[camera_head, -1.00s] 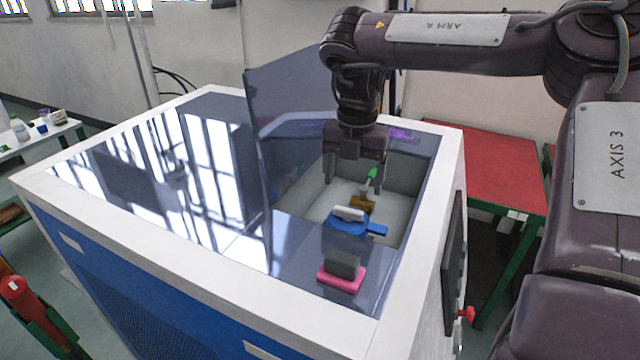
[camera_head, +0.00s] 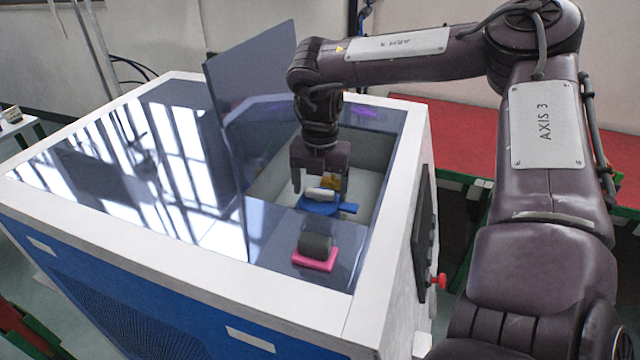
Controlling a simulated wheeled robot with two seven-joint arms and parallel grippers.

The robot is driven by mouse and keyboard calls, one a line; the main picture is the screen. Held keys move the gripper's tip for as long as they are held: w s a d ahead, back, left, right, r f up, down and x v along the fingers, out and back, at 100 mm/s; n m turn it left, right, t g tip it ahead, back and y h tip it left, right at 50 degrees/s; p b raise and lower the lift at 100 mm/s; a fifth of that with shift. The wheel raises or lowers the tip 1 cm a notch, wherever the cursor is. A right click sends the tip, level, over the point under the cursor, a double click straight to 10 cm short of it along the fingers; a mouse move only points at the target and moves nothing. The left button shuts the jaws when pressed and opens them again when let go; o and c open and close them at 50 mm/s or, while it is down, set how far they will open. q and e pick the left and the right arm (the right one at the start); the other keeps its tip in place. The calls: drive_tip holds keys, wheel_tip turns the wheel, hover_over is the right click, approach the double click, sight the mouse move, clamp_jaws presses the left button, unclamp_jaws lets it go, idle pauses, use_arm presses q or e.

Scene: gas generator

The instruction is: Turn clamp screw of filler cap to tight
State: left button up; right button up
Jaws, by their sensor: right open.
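The generator (camera_head: 340,315) has an open rectangular well in its dark top. In the well sits a blue round part with a side tab (camera_head: 322,207), likely the filler cap. A whitish bar (camera_head: 320,194) lies across it and a yellow-orange piece (camera_head: 329,182) stands just behind; I cannot tell for sure which is the clamp screw. My right gripper (camera_head: 320,186) points down into the well, open, with its fingers on either side of the yellow-orange piece, just behind the bar. Contact cannot be made out. My left gripper is not in view.
A dark transparent lid (camera_head: 245,120) stands upright along the well's left side. A dark cylinder on a pink base (camera_head: 315,258) sits on the top in front of the well. The well's walls surround my gripper. A red table (camera_head: 460,140) stands behind right.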

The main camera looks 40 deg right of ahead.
drive_tip(key=shift+w, duration=0.1)
drive_tip(key=c, duration=1)
drive_tip(key=shift+f+m+b, duration=0.25)
drive_tip(key=shift+m+b, duration=1.55)
drive_tip(key=shift+b, duration=0.05)
drive_tip(key=m+b, duration=0.3)
drive_tip(key=m, duration=0.1)
drive_tip(key=shift+r+m, duration=0.1)
drive_tip(key=shift+m, duration=0.2)
drive_tip(key=m+b, duration=0.3)
drive_tip(key=m, duration=0.2)
use_arm(q)
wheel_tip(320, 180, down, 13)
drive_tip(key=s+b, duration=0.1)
drive_tip(key=b, duration=0.1)
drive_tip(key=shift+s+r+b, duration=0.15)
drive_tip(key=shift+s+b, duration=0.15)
drive_tip(key=shift+b, duration=0.1)
use_arm(e)
drive_tip(key=m, duration=0.5)
drive_tip(key=shift+r, duration=0.15)
drive_tip(key=shift+m, duration=0.4)
drive_tip(key=o, duration=1)
